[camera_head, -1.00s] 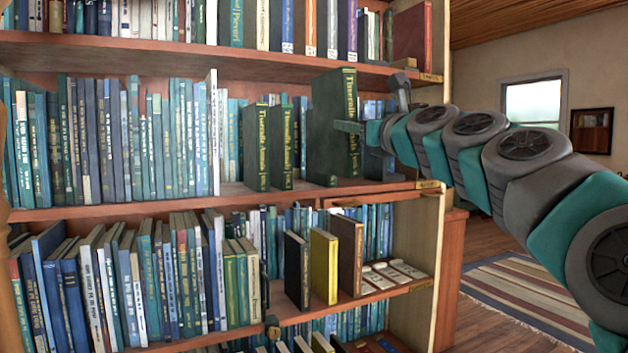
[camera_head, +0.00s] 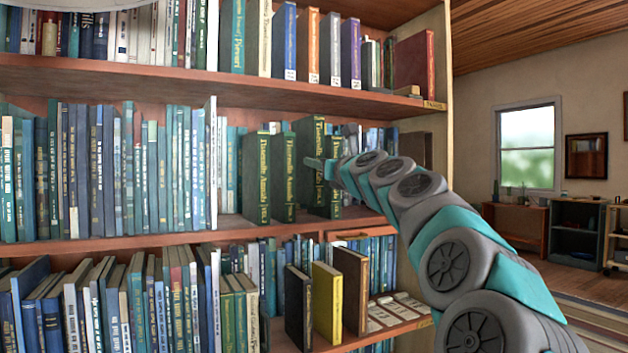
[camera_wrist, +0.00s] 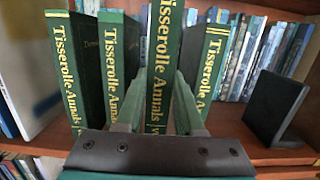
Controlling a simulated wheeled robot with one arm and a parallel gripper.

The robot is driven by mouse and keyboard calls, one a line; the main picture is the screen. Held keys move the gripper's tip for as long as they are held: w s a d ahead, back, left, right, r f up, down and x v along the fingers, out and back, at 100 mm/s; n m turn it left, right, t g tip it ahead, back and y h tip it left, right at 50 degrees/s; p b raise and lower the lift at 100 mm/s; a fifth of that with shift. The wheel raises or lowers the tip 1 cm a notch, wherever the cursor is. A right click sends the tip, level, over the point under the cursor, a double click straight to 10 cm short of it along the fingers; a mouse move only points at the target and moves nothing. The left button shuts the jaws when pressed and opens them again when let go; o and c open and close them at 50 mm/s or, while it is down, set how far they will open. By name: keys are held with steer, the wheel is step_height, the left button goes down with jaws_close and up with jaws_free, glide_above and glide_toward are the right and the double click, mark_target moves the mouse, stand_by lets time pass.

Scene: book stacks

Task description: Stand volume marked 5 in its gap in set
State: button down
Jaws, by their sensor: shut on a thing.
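My gripper (camera_head: 320,170) is shut on a dark green volume with gold lettering (camera_head: 318,146), held upright with its spine facing out. In the wrist view the held volume (camera_wrist: 163,60) stands between my two fingers. Matching green volumes stand on its left, an outer one (camera_wrist: 74,70) and an inner one (camera_wrist: 117,62), and one on its right (camera_wrist: 208,58). The held spine looks nearer to me than its neighbours. Its number is hidden behind my gripper, and I cannot tell how deep it sits between them or whether it touches the shelf.
A dark upright bookend or book (camera_wrist: 275,105) stands to the right of the set, with bare shelf between. A pale panel (camera_head: 212,160) stands to the left. Dark, yellow and brown books (camera_head: 327,305) stand on the shelf below.

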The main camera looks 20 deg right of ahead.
mark_target(314, 178)
steer(key=shift+w+f+b, duration=0.35)
steer(key=shift+w+f, duration=0.4)
steer(key=shift+f, duration=0.2)
steer(key=shift+w+f+b, duration=0.3)
steer(key=shift+w+f, duration=0.45)
steer(key=shift+f, duration=0.15)
steer(key=c, duration=0.5)
jaws_free()
steer(key=shift+f, duration=0.1)
steer(key=s, duration=0.4)
steer(key=s+f, duration=0.1)
steer(key=s, duration=0.7)
steer(key=shift+d+f, duration=0.2)
steer(key=shift+f, duration=0.05)
